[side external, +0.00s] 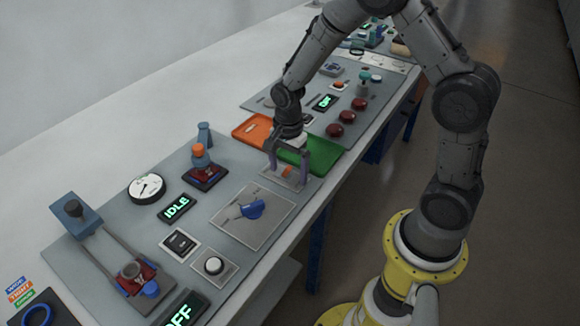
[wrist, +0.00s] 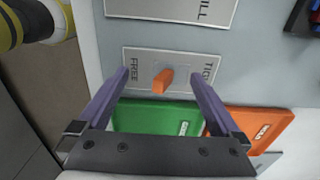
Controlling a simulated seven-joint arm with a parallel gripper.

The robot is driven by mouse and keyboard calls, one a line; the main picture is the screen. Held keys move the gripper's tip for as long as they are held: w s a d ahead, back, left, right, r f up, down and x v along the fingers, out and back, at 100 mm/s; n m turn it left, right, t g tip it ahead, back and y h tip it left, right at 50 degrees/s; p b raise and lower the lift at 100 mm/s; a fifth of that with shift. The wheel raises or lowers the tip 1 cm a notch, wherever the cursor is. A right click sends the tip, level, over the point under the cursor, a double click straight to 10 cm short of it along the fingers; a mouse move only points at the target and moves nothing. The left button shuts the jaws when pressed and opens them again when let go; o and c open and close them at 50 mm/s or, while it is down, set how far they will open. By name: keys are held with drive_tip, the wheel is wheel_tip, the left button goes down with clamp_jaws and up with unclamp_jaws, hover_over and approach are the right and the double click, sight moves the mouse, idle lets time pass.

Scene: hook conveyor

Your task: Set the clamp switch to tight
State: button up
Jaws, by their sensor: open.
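The clamp switch is a small orange lever (wrist: 163,81) on a light plate (wrist: 146,53) marked FREE on the left and TIGHT on the right in the wrist view. The lever stands near the plate's middle, and I cannot tell clearly which word it leans to. In the side view the orange lever (side external: 287,170) is partly hidden by my gripper. My gripper (wrist: 160,76) is open, with one purple finger on the FREE side and one on the TIGHT side of the lever, apart from it. In the side view my gripper (side external: 288,176) is low over the plate.
A green tray (side external: 325,154) and an orange tray (side external: 246,130) lie right behind the switch. In front are a blue-handled knob on a plate (side external: 273,222) and an IDLE display (side external: 177,208). Red buttons (side external: 348,117) stand farther back. The table edge is close on the right.

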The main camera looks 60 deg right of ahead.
drive_tip(key=shift+w, duration=2.65)
idle(0.5)
drive_tip(key=shift+s, duration=0.2)
drive_tip(key=shift+s, duration=0.15)
wheel_tip(320, 180, up, 7)
idle(0.8)
